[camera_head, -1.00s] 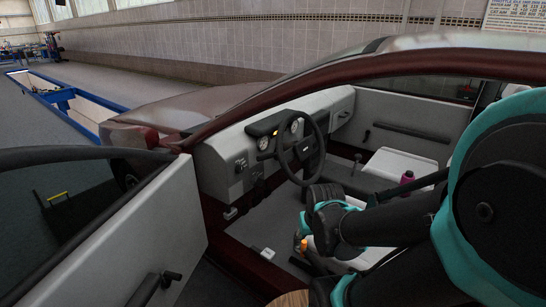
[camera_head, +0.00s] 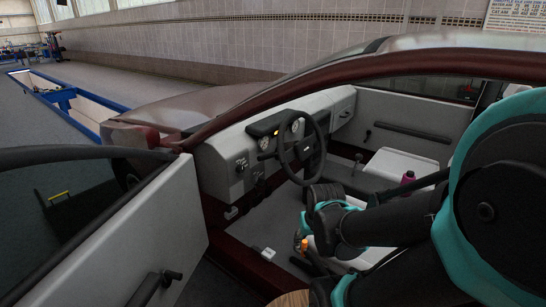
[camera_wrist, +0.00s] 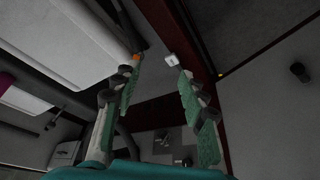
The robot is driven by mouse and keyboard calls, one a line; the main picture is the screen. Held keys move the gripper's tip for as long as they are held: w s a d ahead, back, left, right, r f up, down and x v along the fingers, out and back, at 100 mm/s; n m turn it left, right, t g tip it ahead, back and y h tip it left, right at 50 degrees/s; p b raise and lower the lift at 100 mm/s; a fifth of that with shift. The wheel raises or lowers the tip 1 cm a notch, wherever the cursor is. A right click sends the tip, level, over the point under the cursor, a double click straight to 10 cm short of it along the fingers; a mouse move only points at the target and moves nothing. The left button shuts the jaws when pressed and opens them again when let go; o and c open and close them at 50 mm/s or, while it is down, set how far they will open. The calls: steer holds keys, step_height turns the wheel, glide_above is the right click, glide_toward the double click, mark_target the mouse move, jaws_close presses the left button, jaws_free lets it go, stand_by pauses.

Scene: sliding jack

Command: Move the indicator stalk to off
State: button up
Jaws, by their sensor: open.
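The steering wheel (camera_head: 301,147) stands in front of the grey dashboard (camera_head: 222,163) in the head view. The indicator stalk is too small and dark against the wheel and dash for me to make out its position. A small orange spot (camera_head: 263,143) shows on the instrument panel. In the wrist view my gripper (camera_wrist: 158,88) has its two green-padded fingers spread with nothing between them. In the head view my arm reaches in through the open doorway, low and to the right of the wheel. My fingers are mostly hidden there.
The open door (camera_head: 118,250) stands at the left, with a handle on its inner side. The dark red sill (camera_head: 240,262) runs along the doorway. A small white object (camera_head: 263,253) lies on the floor near it; a magenta bottle (camera_head: 408,177) stands farther right.

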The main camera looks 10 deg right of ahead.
steer(key=m+t+y, duration=0.5)
steer(key=m+t, duration=0.5)
steer(key=m, duration=0.5)
glide_toward(266, 158)
steer(key=x, duration=1.1)
steer(key=shift+w+a, duration=0.15)
steer(key=shift+w, duration=0.2)
jaws_close()
